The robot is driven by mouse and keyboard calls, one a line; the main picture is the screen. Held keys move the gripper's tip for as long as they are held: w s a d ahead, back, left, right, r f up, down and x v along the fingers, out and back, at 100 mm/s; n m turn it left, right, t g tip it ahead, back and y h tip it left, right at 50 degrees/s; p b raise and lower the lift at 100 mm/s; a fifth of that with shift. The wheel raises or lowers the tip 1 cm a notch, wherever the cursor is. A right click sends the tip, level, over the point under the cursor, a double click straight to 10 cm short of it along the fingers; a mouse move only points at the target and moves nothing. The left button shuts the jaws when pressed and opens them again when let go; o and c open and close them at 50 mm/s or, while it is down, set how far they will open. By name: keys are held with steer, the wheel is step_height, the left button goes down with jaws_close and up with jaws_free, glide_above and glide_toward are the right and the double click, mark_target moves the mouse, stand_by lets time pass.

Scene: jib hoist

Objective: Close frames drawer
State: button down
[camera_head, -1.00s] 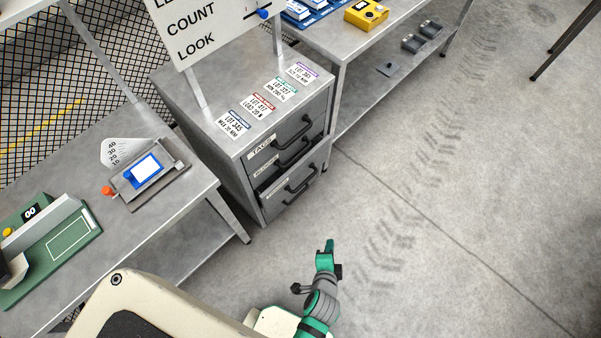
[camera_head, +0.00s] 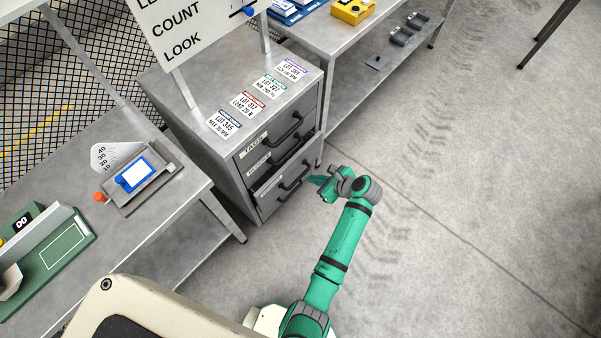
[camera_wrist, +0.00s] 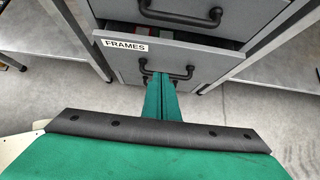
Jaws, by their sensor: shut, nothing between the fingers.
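The frames drawer (camera_head: 267,205) is the lowest grey drawer of the metal cabinet in the head view. In the wrist view its front (camera_wrist: 212,66) bears a FRAMES label (camera_wrist: 125,46). It stands partly open, with a strip of its inside and some reddish and green contents showing behind the front's top edge. Its dark bar handle (camera_wrist: 182,72) crosses the front. My gripper (camera_head: 317,182) is shut and empty, just in front of this drawer. In the wrist view my green fingertips (camera_wrist: 161,77) overlap the middle of the handle; whether they touch cannot be told.
The cabinet's top (camera_head: 215,98) carries lot cards and a sign (camera_head: 195,35). Upper drawers have protruding bar handles (camera_head: 285,132). A workbench (camera_head: 75,165) with a green device (camera_head: 60,240) stands left, another bench (camera_head: 325,32) behind. The floor to the right is clear.

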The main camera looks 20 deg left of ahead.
glide_toward(288, 169)
step_height(288, 169, down, 4)
steer(key=shift+w+a+r, duration=0.1)
steer(key=shift+w+a, duration=0.1)
steer(key=shift+a, duration=0.4)
steer(key=shift+w+a+r, duration=0.1)
steer(key=shift+w+a, duration=0.05)
steer(key=shift+a, duration=0.45)
steer(key=shift+w+a+r, duration=0.1)
steer(key=shift+w+a, duration=0.1)
steer(key=shift+a, duration=0.4)
